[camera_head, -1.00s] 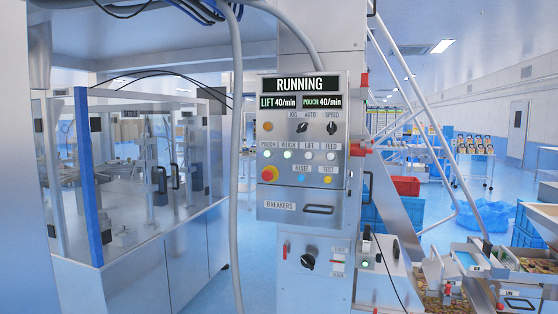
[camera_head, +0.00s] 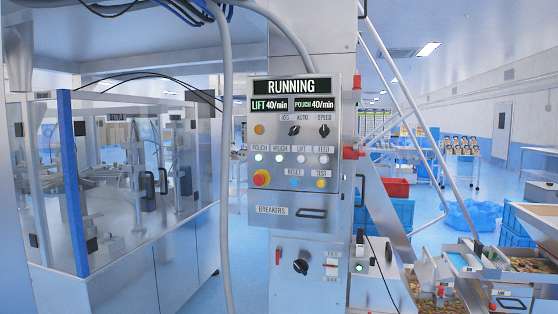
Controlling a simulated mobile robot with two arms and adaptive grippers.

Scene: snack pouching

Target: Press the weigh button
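The control panel (camera_head: 341,190) faces me in the middle of the view, with a display reading RUNNING (camera_head: 291,87). The weigh button (camera_head: 279,158) is a small round button, lit greenish white, under the label WEIGH. The similarly lit pouch button (camera_head: 259,157) is to its left, and the paler lift button (camera_head: 301,158) and feed button (camera_head: 323,159) are to its right. Neither of my grippers shows in the view.
A glass-walled machine (camera_head: 130,190) stands at the left. A grey hose (camera_head: 226,150) hangs just left of the panel. Slanted metal rails, red and blue crates (camera_head: 396,188) and a chute with snacks are at the right.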

